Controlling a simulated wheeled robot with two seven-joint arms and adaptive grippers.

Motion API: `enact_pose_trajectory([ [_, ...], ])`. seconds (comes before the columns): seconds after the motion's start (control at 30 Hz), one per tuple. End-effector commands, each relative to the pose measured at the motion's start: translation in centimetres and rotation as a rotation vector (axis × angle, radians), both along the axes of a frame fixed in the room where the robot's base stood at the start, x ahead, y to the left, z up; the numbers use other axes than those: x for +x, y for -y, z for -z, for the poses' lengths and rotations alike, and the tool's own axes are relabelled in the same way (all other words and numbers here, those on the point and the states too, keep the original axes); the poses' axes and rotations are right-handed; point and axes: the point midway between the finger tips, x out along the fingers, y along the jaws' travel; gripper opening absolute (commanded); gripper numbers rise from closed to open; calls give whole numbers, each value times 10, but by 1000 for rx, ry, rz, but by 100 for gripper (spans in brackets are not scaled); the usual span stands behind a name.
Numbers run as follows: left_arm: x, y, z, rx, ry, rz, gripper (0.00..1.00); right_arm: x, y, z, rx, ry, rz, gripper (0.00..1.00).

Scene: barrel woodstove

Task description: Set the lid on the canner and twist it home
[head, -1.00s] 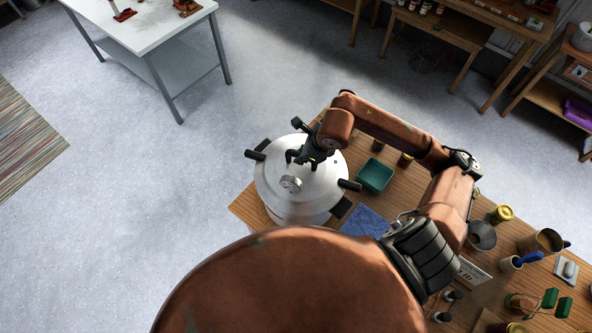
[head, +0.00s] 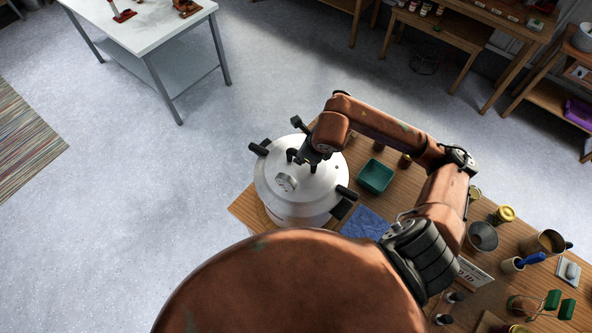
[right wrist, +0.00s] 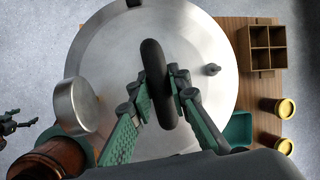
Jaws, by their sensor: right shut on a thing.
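The silver lid (head: 318,190) sits on top of the silver canner (head: 275,213) at the table's near left corner. The lid has two black side lugs; the right lug (head: 347,192) lies just above and partly over a dark canner handle (head: 341,209). The left lug (head: 260,148) covers most of the canner handle there. My right gripper (head: 309,160) is over the lid, shut on its black centre handle (right wrist: 154,70), with one finger on each side. A round gauge (right wrist: 77,106) stands on the lid to the left.
A green tray (head: 375,176) and a blue cloth (head: 365,222) lie right of the canner. Jars, a funnel (head: 482,236) and a mug (head: 510,264) crowd the wooden table's right side. A white-topped table (head: 140,25) stands far left, with open floor between.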

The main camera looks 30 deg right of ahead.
Motion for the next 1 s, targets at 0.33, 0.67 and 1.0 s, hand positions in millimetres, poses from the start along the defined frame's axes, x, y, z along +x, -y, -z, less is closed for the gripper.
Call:
enact_pose_trajectory([
  [0.33,0,0,6,0,0,0,77,4,1,-6,2,17,120,0],
  [0.67,0,0,10,0,-1,0,77,4,-1,-6,3,19,167,0],
  [1.0,0,0,11,0,-1,0,77,2,0,-4,2,9,211,34],
])
